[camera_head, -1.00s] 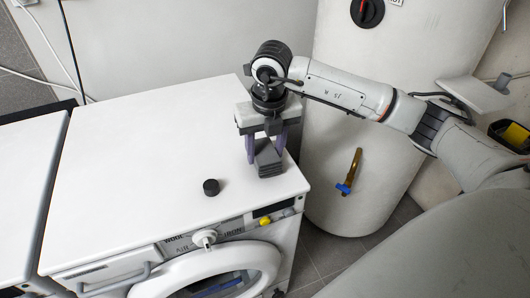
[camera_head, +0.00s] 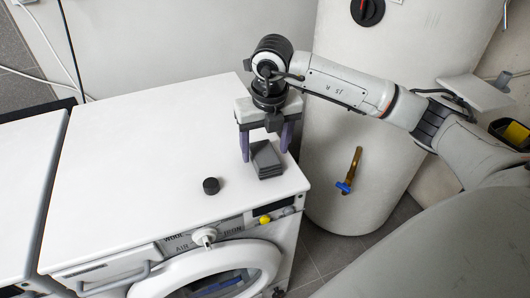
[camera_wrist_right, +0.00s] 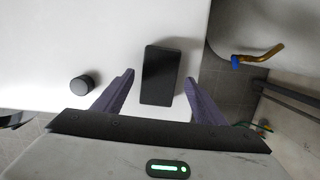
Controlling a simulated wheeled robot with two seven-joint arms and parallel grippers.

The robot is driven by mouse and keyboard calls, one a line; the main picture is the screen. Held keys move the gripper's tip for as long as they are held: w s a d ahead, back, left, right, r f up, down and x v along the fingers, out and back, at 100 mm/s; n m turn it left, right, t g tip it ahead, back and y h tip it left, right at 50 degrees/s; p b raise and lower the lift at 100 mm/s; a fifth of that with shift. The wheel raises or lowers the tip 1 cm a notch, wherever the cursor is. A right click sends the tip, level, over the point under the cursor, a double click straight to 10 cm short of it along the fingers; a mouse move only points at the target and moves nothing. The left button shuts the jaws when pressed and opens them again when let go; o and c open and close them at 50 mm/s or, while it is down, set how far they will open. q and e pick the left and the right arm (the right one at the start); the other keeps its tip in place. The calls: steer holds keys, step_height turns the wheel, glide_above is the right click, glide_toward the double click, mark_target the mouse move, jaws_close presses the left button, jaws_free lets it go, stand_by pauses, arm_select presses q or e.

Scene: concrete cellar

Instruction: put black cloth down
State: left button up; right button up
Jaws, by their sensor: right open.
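The black cloth (camera_head: 266,160) is a small, dark, folded block on the white washing machine top (camera_head: 130,150), near its right front corner. It also shows in the right wrist view (camera_wrist_right: 160,75), between the two purple fingers with white surface visible on both sides. My right gripper (camera_head: 264,150) is open just above and behind the cloth, its fingers apart from it. In the right wrist view the open right gripper (camera_wrist_right: 155,88) has a finger on each side of the cloth. My left gripper is not in view.
A short black cylinder (camera_head: 211,186) stands left of the cloth on the machine top. A white tank (camera_head: 355,120) with a brass tap (camera_head: 350,170) stands right of the machine. The left and middle of the top are clear.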

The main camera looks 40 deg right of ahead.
mark_target(266, 157)
step_height(266, 157, up, 8)
steer(key=s, duration=0.1)
steer(key=shift+a, duration=0.25)
steer(key=shift+f, duration=0.15)
